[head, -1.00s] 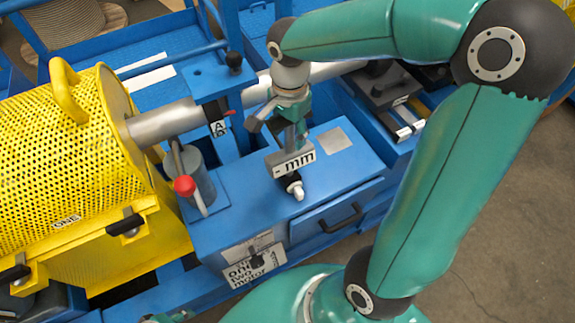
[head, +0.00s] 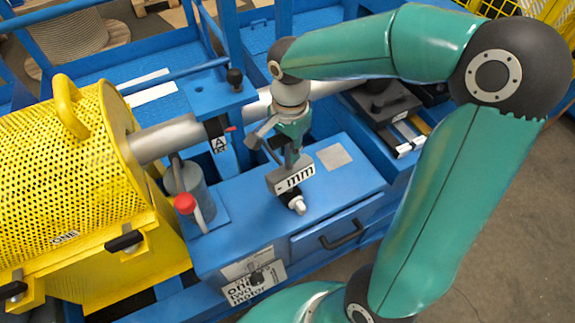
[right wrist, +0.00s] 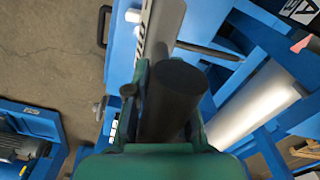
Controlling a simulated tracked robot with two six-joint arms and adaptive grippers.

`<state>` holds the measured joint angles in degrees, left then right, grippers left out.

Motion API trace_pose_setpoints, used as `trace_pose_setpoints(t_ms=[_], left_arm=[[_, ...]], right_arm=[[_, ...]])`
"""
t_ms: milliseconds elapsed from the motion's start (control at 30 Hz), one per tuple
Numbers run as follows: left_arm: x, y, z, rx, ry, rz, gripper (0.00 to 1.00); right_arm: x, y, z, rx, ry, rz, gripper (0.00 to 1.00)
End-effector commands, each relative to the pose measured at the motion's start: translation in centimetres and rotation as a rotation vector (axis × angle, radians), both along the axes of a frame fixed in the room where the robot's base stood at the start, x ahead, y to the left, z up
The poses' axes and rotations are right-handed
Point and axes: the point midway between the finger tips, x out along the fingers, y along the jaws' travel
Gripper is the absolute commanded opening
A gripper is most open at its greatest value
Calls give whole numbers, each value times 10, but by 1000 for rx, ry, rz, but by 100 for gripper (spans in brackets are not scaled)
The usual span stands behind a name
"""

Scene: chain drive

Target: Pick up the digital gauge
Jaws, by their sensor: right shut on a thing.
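The digital gauge (head: 291,180) is a grey block with a white "mm" label and a pale tip, over the blue box top in the head view. My right gripper (head: 287,158) is shut on its upper part. Whether the gauge touches the box top cannot be told. In the right wrist view, my right gripper's fingers (right wrist: 163,110) stand on both sides of the gauge's dark round end (right wrist: 172,95); its grey body and label show beyond. My left gripper is not in view.
A blue box (head: 235,235) with a black drawer handle (head: 341,235) lies under the gauge. A yellow perforated guard (head: 50,180) and a grey can (head: 187,185) with a red knob stand left. A blue post (head: 226,158) marked A and a silver shaft (head: 165,139) are close by.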

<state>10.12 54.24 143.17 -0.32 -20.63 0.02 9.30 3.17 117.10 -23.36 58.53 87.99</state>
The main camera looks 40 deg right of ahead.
Motion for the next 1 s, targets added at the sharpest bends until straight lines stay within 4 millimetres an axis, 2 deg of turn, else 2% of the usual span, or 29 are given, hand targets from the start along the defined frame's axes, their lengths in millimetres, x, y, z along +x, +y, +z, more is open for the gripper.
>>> trace_pose_setpoints(t_ms=[167,367,800,1000], left_arm=[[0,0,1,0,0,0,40],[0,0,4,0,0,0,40],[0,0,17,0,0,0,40],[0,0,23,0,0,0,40]], right_arm=[[2,0,10,-1,-7,0,0],[2,0,36,0,-9,0,0],[2,0,135,0,-10,1,0],[2,0,172,0,-8,1,0]])
